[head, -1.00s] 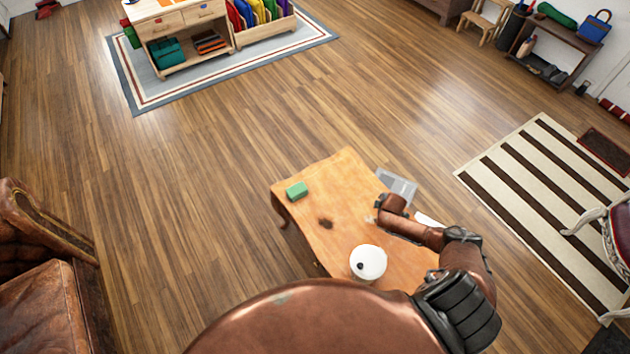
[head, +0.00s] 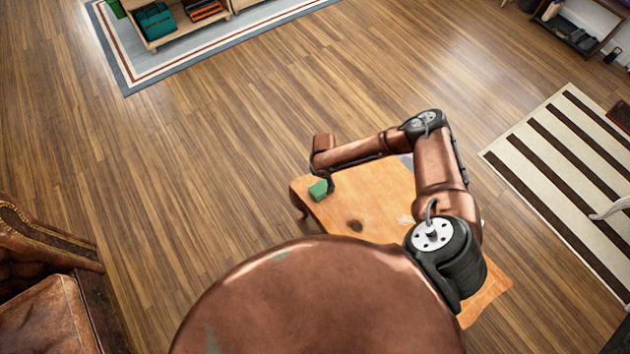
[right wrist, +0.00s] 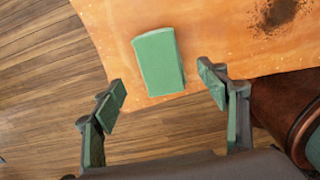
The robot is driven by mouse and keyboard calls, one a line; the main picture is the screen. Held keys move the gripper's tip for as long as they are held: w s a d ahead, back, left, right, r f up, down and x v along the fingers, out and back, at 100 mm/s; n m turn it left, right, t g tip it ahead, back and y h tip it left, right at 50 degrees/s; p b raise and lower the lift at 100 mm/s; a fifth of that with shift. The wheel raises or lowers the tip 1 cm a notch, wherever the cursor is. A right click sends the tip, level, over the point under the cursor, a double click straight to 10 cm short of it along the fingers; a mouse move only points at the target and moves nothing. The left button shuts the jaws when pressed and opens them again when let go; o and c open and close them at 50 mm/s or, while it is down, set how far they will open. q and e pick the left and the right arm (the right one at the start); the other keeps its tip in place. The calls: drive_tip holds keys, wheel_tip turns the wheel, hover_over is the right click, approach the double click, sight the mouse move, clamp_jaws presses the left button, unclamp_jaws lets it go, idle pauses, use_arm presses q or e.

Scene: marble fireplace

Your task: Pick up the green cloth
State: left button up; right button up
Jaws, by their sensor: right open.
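The green cloth (head: 318,190) is a small folded block near the far left corner of the wooden table (head: 375,200). In the right wrist view the cloth (right wrist: 159,61) lies on the orange-brown tabletop (right wrist: 215,40), ahead of and between the fingers. My right gripper (right wrist: 163,95) is open and empty, with a finger to each side and the cloth just beyond the tips. In the head view my right gripper (head: 328,180) is over the table corner by the cloth, partly hidden by its own wrist. My left gripper is not in view.
A dark stain (head: 355,226) marks the tabletop. A brown leather armchair (head: 50,290) stands at the lower left. A striped rug (head: 560,180) lies at the right. The wooden floor left of the table is clear.

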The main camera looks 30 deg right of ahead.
sight(322, 187)
wheel_tip(322, 187, down, 4)
drive_tip(key=shift+r+b, duration=0.2)
drive_tip(key=shift+b, duration=0.25)
wheel_tip(322, 187, down, 3)
drive_tip(key=shift+a+r+b, duration=0.1)
drive_tip(key=shift+r+b, duration=0.05)
drive_tip(key=shift+b, duration=0.2)
drive_tip(key=shift+f, duration=0.6)
drive_tip(key=c, duration=1.2)
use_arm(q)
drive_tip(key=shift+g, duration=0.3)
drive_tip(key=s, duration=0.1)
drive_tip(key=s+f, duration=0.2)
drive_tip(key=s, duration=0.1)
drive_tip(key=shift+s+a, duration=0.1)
use_arm(e)
drive_tip(key=shift+r, duration=0.15)
